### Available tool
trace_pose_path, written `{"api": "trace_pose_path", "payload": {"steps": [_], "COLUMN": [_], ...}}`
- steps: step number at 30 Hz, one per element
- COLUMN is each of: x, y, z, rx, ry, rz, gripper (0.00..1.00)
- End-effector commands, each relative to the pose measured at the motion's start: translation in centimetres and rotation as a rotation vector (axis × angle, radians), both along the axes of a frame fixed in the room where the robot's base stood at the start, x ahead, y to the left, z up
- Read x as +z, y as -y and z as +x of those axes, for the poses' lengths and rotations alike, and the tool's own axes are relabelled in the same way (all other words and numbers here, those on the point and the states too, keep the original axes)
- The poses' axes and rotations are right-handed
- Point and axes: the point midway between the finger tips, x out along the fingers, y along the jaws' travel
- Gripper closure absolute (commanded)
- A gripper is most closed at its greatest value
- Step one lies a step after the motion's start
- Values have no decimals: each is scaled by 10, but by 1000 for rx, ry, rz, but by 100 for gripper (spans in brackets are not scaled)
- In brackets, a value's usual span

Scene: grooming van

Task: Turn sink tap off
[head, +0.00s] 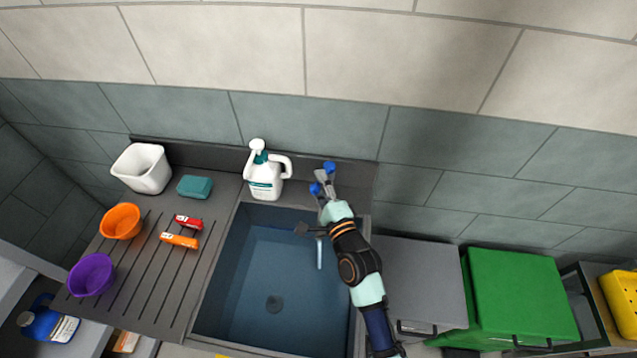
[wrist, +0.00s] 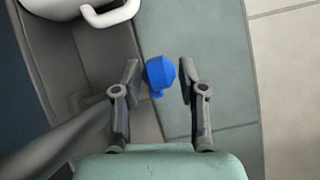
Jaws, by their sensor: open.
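The tap's blue knob (wrist: 158,75) shows between the two fingertips of my gripper (wrist: 159,85) in the wrist view. My gripper (head: 322,186) is open, with a finger on each side of the knob; I cannot tell whether either touches it. In the head view, two blue parts show at the gripper's end, one at the back (head: 329,167) and one at the left (head: 315,188). The dark tap spout (head: 302,229) reaches over the sink (head: 250,290), partly hidden by my arm. A pale blue stream of water (head: 319,253) shows over the basin.
A white jug with teal label (head: 265,183) stands left of the gripper, near the back wall. The draining board holds a white tub (head: 142,168), teal block (head: 195,187), orange bowl (head: 121,221) and purple bowl (head: 91,275). A grey cabinet (head: 420,280) is at right.

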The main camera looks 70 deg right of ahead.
Motion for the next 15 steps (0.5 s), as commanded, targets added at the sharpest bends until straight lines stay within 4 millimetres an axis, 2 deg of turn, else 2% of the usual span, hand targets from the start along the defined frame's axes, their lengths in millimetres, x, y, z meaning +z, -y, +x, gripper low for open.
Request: {"api": "trace_pose_path", "payload": {"steps": [9,15], "x": [0,0], "y": [4,4], "z": [5,4], "rx": [0,0], "ry": [-1,-1], "rz": [0,0], "gripper": [59,92]}}
